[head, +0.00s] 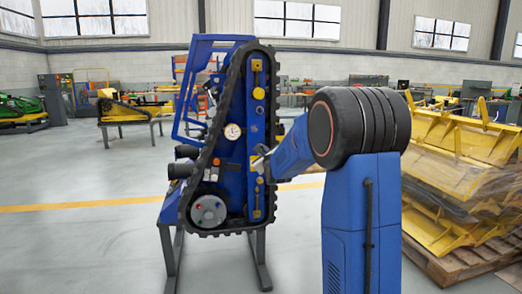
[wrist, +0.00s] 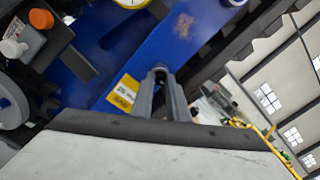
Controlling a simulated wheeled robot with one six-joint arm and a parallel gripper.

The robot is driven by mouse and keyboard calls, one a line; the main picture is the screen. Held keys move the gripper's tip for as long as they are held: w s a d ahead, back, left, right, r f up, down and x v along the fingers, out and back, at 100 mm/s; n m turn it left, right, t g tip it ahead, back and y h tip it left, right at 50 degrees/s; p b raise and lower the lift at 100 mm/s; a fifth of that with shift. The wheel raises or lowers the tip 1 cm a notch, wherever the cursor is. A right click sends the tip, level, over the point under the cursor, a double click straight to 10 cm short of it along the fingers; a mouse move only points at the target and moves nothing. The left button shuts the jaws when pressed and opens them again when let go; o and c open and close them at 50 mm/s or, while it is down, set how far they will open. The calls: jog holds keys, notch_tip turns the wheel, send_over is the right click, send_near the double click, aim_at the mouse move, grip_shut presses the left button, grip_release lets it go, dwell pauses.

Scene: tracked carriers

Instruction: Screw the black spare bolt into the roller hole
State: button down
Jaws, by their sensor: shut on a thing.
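The roller (head: 208,211) is a grey disc with small coloured bolt heads, low on the tracked carrier (head: 233,130) in the head view. Part of it shows at the left edge of the wrist view (wrist: 10,104). Which spot on it is the hole is too small to tell. My gripper (wrist: 160,74) is in front of the blue side panel, up and right of the roller. Its fingers are shut on a small dark thing, apparently the black spare bolt, mostly hidden between the tips. I cannot tell whether it touches the panel.
A gauge (head: 232,131) sits higher up. The black track (head: 215,130) rings the panel. Yellow parts (head: 460,160) are stacked at right.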

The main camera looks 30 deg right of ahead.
jog(key=c, duration=1.9)
grip_release()
jog(key=shift+o, duration=0.2)
jog(key=n, duration=2.9)
